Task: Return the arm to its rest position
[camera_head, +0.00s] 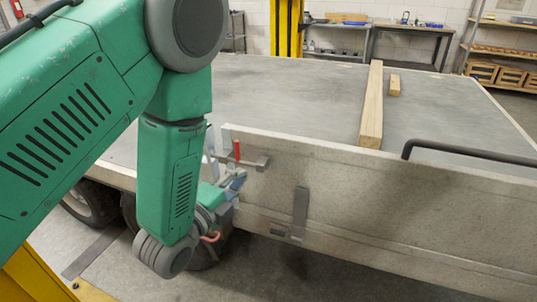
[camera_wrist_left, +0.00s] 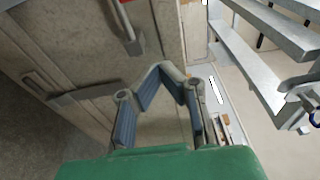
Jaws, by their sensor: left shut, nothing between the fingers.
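My left arm (camera_head: 172,180), green with grey joints, comes in from the left and bends down in front of the trailer's side panel (camera_head: 400,195). My left gripper (camera_head: 236,181) is close to the panel's left end, below the red-handled latch (camera_head: 238,152), and partly hidden by my arm. In the left wrist view the gripper's blue-grey fingers (camera_wrist_left: 162,70) are bent inward with their tips together, shut and empty. The panel (camera_wrist_left: 75,50) fills the left of that view, with a metal latch (camera_wrist_left: 128,28) on it. I cannot tell whether the fingers touch the panel. My right gripper is not in view.
A black bar (camera_head: 465,150) rises at the panel's right. A workbench (camera_head: 408,32) and shelves (camera_head: 500,50) stand behind. Floor is clear in front.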

